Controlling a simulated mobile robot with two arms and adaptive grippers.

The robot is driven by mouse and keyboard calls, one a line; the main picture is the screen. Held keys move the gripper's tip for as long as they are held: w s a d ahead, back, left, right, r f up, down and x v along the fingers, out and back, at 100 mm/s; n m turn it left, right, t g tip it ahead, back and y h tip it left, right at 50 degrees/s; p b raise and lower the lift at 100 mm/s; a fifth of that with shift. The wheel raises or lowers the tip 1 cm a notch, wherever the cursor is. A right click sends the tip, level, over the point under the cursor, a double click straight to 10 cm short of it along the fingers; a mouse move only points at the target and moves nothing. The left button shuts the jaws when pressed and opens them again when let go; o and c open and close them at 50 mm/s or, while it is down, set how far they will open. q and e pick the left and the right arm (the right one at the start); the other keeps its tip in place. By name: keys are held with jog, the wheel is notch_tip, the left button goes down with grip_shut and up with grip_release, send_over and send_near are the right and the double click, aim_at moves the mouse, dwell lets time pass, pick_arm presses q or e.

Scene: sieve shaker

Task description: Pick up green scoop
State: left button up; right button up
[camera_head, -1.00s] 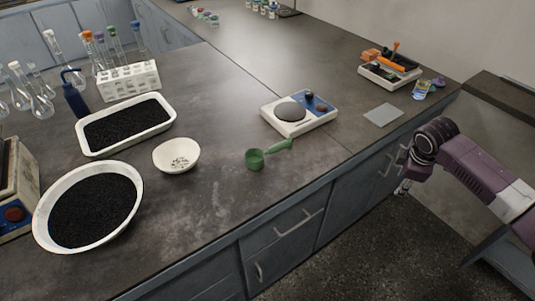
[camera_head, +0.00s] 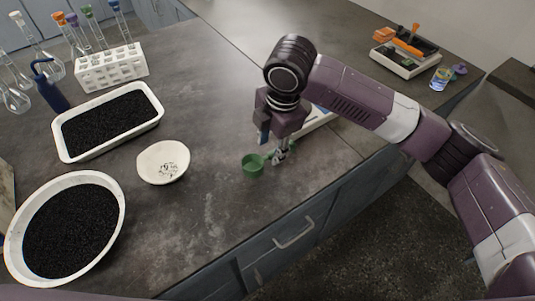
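The green scoop (camera_head: 253,166) lies on the dark bench top near the front edge. Its cup shows, and most of its handle is hidden by my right gripper (camera_head: 279,157). The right gripper points down at the handle, with its fingertips at or just above it. The fingers are small and partly hidden, so I cannot tell whether they are open or closed on the handle. My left gripper is not in view.
A white bowl (camera_head: 163,163) stands left of the scoop. A white tray (camera_head: 158,118) and a round basin (camera_head: 121,208), both with black grains, are farther left. A white scale (camera_head: 322,122) is mostly hidden behind my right arm. A tube rack (camera_head: 112,68) stands at the back left.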

aim_at(267, 157)
jog(key=shift+a+f, duration=0.15)
jog(key=shift+f, duration=0.4)
jog(key=f, duration=0.2)
jog(key=w+f, duration=0.1)
jog(key=shift+a, duration=0.3)
jog(key=shift+w+f, duration=0.1)
jog(key=shift+f, duration=0.5)
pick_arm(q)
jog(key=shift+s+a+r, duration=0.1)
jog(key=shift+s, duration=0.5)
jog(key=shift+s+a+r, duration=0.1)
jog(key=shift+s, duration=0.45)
pick_arm(e)
grip_shut()
